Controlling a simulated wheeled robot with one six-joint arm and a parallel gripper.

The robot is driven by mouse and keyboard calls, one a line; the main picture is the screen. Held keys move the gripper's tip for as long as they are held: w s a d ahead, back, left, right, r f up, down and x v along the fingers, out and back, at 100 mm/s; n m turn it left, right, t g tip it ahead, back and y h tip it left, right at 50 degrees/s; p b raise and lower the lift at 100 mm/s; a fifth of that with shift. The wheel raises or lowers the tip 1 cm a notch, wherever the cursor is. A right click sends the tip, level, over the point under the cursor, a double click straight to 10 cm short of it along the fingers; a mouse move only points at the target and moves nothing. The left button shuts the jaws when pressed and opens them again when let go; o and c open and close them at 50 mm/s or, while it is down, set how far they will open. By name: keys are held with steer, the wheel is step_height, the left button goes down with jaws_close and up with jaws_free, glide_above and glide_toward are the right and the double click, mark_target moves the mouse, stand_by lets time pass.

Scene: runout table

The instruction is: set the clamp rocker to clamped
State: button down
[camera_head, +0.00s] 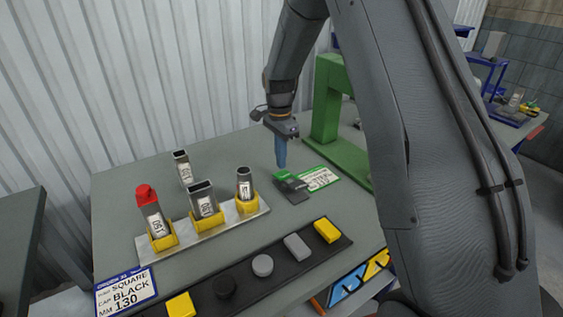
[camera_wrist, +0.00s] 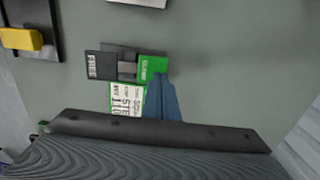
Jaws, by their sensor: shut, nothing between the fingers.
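The clamp rocker (camera_head: 291,186) lies on the grey table, with a green end and a dark grey end. In the wrist view the rocker (camera_wrist: 127,67) shows "FREE" on its dark left end and white lettering on its green right end. I cannot tell which end is pressed down. My gripper (camera_head: 281,166) points down with its blue fingers together and empty, close to the green end. In the wrist view the fingertips (camera_wrist: 161,76) overlap the edge of the green end; I cannot tell whether they touch it.
A green-and-white label card (camera_head: 319,178) lies beside the rocker. A green frame (camera_head: 325,110) stands behind it on the right. A metal rack (camera_head: 227,219) holds several tubes in yellow holders, and another tube (camera_head: 183,167) stands behind. A dark strip (camera_head: 205,298) with caps runs along the front.

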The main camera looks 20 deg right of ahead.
step_height(320, 180, up, 12)
steer(key=w+b, duration=0.2)
steer(key=b, duration=0.1)
steer(key=shift+w+a, duration=0.2)
steer(key=shift+a, duration=0.25)
steer(key=shift+f, duration=0.1)
